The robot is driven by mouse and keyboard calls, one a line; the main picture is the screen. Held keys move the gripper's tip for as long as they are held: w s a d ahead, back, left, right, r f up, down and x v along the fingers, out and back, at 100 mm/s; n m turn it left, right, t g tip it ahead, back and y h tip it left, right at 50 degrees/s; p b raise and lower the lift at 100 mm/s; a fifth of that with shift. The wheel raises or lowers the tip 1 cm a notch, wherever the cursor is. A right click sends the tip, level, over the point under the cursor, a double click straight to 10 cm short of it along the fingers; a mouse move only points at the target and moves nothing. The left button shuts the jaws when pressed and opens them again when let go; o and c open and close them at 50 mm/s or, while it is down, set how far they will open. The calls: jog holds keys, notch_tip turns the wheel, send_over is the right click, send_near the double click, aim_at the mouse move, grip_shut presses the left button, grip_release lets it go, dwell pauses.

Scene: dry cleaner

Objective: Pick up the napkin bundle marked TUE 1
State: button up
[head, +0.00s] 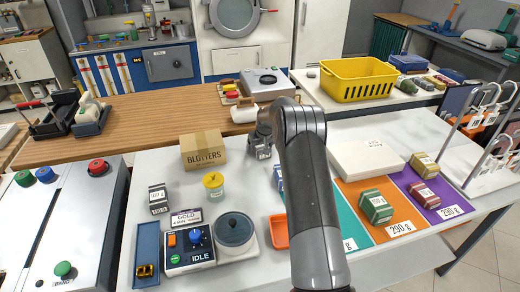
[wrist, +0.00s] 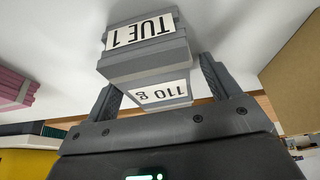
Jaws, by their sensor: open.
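The napkin bundle marked TUE 1 (wrist: 145,45) is a grey block with white labels, TUE 1 on one face and 110 g on another. It fills the middle of the wrist view on a white surface. My gripper (wrist: 158,72) is open, with one dark finger on each side of the bundle's near part. I cannot tell whether either finger touches it. In the head view my gripper (head: 260,136) is low over the white table, right of the BLOTTERS box, and the arm hides part of the area.
The BLOTTERS box (head: 203,152) stands close to my gripper. A yellow cup (head: 213,185), a grey 100 g bundle (head: 158,199), a control box (head: 189,248) and an orange tray (head: 277,232) stand nearer. Coloured mats with bundles (head: 377,207) lie right. A yellow basket (head: 356,85) stands behind.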

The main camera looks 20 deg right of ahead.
jog(key=shift+f, duration=0.1)
dwell(0.3)
jog(key=shift+c, duration=0.4)
jog(key=c, duration=1)
jog(key=shift+c, duration=0.2)
